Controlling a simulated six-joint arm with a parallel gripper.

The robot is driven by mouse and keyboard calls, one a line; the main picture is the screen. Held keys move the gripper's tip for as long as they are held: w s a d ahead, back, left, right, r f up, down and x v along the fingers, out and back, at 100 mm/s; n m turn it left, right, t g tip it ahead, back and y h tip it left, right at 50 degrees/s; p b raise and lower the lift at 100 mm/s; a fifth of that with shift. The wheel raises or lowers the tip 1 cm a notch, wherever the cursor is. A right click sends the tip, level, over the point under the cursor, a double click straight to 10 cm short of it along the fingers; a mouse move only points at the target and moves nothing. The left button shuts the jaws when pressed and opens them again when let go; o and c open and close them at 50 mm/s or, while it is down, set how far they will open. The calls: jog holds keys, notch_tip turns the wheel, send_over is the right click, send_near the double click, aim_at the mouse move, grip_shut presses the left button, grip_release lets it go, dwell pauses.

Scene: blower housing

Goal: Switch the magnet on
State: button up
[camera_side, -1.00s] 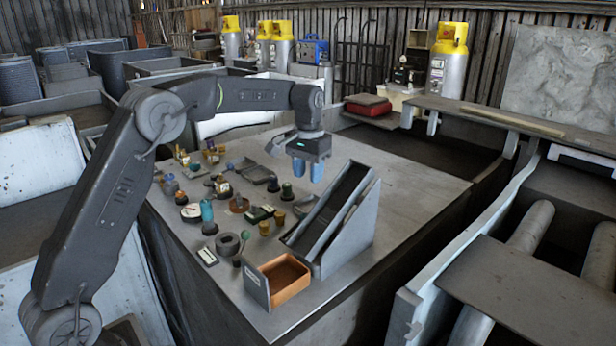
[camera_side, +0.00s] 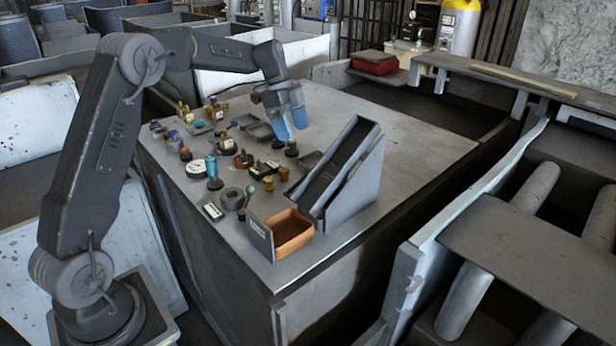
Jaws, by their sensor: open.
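My gripper (camera_side: 291,123), with two blue fingertips, is open and empty. It hangs tilted above the back part of the grey bench (camera_side: 400,135), in the air behind the small parts. A dark round part with a green top (camera_side: 291,149) stands below it in the picture. I cannot tell for sure which object is the magnet or its switch. A grey ring-shaped part (camera_side: 231,199) sits at the front left of the bench, with a small labelled plate (camera_side: 212,211) beside it. My gripper is well apart from both.
A grey sloped chute (camera_side: 355,185) stands at the bench's front right, with an orange-brown open box (camera_side: 291,231) at its foot. Several small parts, including a teal cylinder (camera_side: 210,165) and a white dial (camera_side: 196,169), crowd the left. The bench's back right is clear.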

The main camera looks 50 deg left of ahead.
jog(key=shift+m, duration=0.8)
jog(key=x, duration=1.3)
jog(key=shift+f, duration=0.35)
jog(key=c, duration=0.9)
